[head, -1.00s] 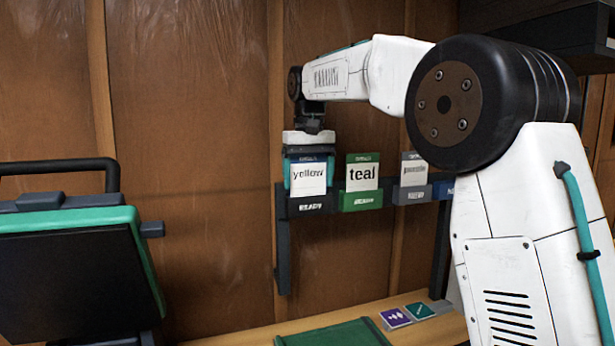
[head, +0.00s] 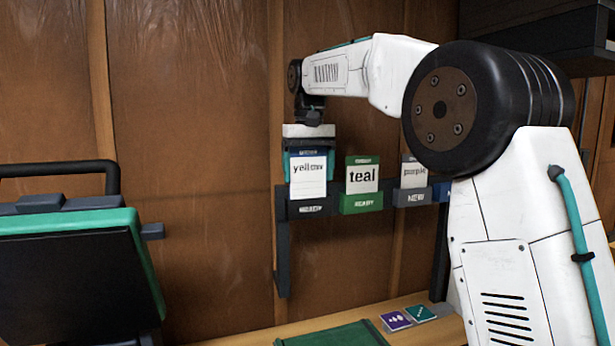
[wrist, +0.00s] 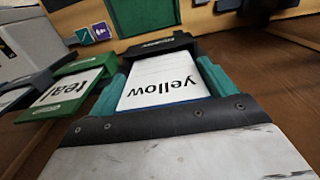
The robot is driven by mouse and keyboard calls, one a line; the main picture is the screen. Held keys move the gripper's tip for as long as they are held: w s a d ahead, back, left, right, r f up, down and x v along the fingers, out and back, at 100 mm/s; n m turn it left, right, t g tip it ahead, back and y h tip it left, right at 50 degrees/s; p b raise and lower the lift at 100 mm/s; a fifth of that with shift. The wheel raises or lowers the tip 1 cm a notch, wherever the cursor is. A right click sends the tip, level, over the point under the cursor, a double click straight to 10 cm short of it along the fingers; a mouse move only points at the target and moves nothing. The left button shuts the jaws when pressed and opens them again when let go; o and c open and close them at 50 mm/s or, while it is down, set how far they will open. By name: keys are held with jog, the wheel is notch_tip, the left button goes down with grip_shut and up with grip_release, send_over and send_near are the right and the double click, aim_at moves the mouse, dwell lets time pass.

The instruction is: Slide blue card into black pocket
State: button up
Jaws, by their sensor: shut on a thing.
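The blue card (head: 308,176) has a blue top band and a white face reading "yellow". My gripper (head: 308,163) is shut on its sides with teal fingers, and the card hangs upright below the palm. The black pocket (head: 308,209) is at the left end of the wall rail. The card's lower edge overlaps the pocket's upper front in the head view; I cannot tell whether it is inside or in front. In the wrist view the card (wrist: 162,82) is between the fingers, with the dark pocket (wrist: 155,46) beyond its lower end.
Right of it, a green pocket (head: 361,203) holds a green card reading "teal" (head: 362,177). A grey pocket (head: 413,196) holds a card reading "purple" (head: 414,174). Small purple and green cards (head: 396,320) lie on the bench below, beside a green mat (head: 335,333).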

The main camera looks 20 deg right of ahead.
notch_tip(320, 180, up, 6)
dwell(1.0)
jog(key=o, duration=0.5)
jog(key=shift+r, duration=0.1)
jog(key=shift+w+r, duration=0.1)
jog(key=shift+r, duration=1.55)
jog(key=s, duration=0.5)
jog(key=s+r, duration=0.1)
jog(key=s, duration=1)
jog(key=shift+r, duration=0.25)
